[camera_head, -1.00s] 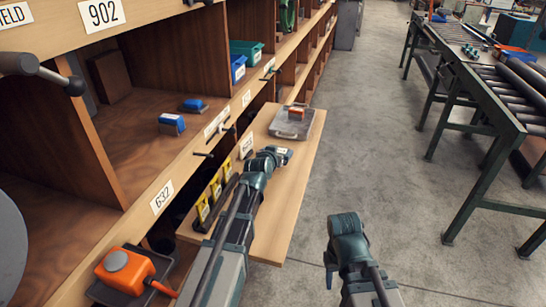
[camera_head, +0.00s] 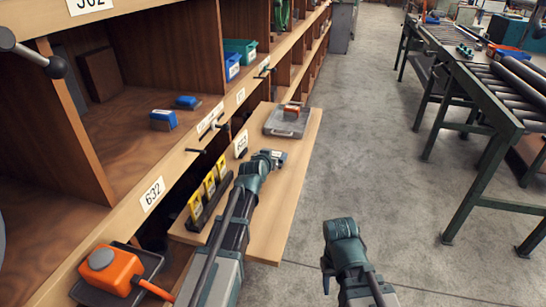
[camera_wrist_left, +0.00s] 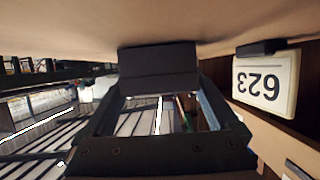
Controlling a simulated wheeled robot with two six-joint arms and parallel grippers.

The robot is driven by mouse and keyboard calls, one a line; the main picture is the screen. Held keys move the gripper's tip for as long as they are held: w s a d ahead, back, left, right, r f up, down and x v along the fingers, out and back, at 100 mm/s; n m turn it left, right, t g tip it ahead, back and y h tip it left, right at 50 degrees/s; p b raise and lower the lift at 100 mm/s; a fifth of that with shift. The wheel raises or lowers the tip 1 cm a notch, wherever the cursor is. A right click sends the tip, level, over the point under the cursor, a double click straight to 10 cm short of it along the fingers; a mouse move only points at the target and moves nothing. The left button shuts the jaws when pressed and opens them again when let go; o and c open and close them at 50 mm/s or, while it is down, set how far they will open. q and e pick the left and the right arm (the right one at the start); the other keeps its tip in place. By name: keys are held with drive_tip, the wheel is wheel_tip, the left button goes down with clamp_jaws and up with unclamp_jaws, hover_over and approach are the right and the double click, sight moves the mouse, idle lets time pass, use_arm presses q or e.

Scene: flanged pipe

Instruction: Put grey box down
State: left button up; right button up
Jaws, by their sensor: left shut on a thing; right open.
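My left gripper (camera_head: 276,158) is low over the pull-out wooden board, short of the flat grey case. It is shut on a small grey box. In the left wrist view the grey box (camera_wrist_left: 158,68) is a dark block between the fingers, close to the wooden board (camera_wrist_left: 190,22), which appears upside down at the top. I cannot tell whether box and board touch. In the head view the box is mostly hidden by the gripper. My right gripper (camera_head: 342,232) hangs over the floor, away from the board; its fingers are hard to make out.
A flat grey case (camera_head: 274,129) with an orange block (camera_head: 291,110) on it lies at the board's far end. Several yellow items (camera_head: 210,186) stand in a dark rack at the board's left. An orange box (camera_head: 108,270) sits at lower left. Open floor (camera_head: 380,150) lies right.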

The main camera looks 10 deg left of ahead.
use_arm(q)
drive_tip(key=o, duration=1.2)
drive_tip(key=shift+f, duration=0.1)
drive_tip(key=shift+r+p, duration=0.3)
drive_tip(key=p+v, duration=0.4)
drive_tip(key=v, duration=0.8)
drive_tip(key=shift+s, duration=0.1)
drive_tip(key=shift+c, duration=0.2)
